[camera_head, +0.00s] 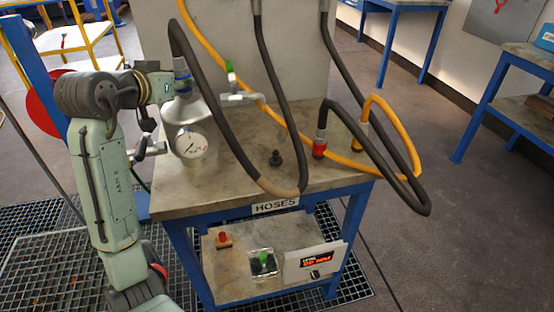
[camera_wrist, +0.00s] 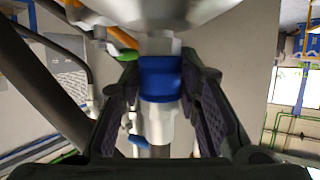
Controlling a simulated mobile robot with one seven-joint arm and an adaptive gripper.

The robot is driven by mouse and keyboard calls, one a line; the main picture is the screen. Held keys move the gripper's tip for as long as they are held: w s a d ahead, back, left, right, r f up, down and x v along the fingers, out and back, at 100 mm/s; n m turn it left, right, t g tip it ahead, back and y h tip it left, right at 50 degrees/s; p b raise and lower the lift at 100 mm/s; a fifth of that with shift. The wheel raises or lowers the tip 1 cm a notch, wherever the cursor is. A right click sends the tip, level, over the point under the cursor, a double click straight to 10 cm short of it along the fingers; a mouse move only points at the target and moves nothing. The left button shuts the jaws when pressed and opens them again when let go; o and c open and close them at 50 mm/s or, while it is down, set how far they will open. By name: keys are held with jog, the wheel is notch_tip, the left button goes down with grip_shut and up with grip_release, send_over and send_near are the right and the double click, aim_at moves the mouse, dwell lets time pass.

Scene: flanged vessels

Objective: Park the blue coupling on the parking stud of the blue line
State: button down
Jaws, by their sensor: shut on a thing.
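The blue coupling (camera_head: 182,78) is at the lower end of a black hose, above the silver domed vessel (camera_head: 186,108) at the back left of the bench. My gripper (camera_head: 170,84) is shut on it from the left. In the wrist view its blue band (camera_wrist: 160,78) sits between my fingers, and its pale end meets a pale fitting at the vessel; I cannot tell if they are locked together. A bare black stud (camera_head: 275,158) stands upright on the bench top, right of the vessel. No blue mark shows on it.
A red coupling (camera_head: 319,149) and a yellow coupling (camera_head: 362,133) stand on the bench to the right. Black and orange hoses (camera_head: 222,130) loop across the bench.

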aim_at(174, 59)
jog(key=shift+r, duration=0.2)
dwell(0.3)
jog(key=shift+r+p, duration=2.15)
jog(key=shift+r, duration=0.3)
jog(key=shift+f, duration=0.15)
